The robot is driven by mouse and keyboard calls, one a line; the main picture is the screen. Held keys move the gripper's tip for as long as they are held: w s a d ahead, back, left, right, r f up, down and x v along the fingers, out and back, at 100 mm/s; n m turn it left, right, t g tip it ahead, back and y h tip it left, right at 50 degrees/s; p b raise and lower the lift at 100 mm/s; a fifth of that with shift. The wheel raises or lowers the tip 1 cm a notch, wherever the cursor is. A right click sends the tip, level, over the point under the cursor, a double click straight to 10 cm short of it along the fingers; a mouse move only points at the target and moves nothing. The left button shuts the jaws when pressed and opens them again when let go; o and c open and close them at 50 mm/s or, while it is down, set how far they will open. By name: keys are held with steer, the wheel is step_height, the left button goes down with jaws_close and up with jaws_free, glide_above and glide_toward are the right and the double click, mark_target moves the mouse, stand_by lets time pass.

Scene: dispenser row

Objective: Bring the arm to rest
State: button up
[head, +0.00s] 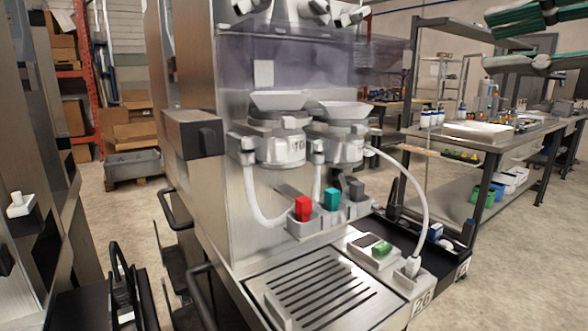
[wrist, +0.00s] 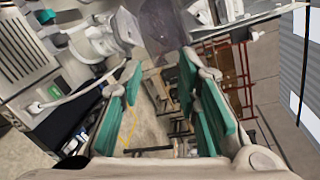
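My gripper (head: 492,40) is at the upper right of the head view, raised in front of the far workbenches. Its two fingers with green pads are spread apart. In the wrist view my gripper (wrist: 160,70) is open, with nothing between the fingers. The view past them shows floor and distant shelving, and the picture is turned sideways. My gripper is apart from the dispenser machine (head: 190,85), which stands to its left in the head view.
The machine carries red (head: 303,208) and teal (head: 332,199) blocks in holders above a slotted drip tray (head: 322,289). A green piece (head: 381,248) lies on a small box beside it. A workbench (head: 480,140) stands at right. Cardboard boxes (head: 130,122) are at back left.

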steer(key=s+a+f+n+g+h, duration=0.1)
steer(key=s+a+f+n+g, duration=0.15)
steer(key=f, duration=0.35)
steer(key=s+a+f+n+g, duration=0.1)
steer(key=a+f+n+g, duration=0.25)
steer(key=f, duration=0.25)
steer(key=s+d+f+n+g+h, duration=0.25)
steer(key=s+f+n+h, duration=0.25)
steer(key=s+f, duration=0.45)
steer(key=s+d+f+n+g+h, duration=0.1)
steer(key=s+f+n+g+h, duration=0.4)
steer(key=f, duration=0.8)
step_height(320, 180, up, 22)
steer(key=t+y+p, duration=0.1)
steer(key=t+p, duration=0.3)
steer(key=p, duration=1.5)
steer(key=shift+a+f+m+t, duration=0.2)
steer(key=shift+a+m+t, duration=0.15)
steer(key=shift+m, duration=0.05)
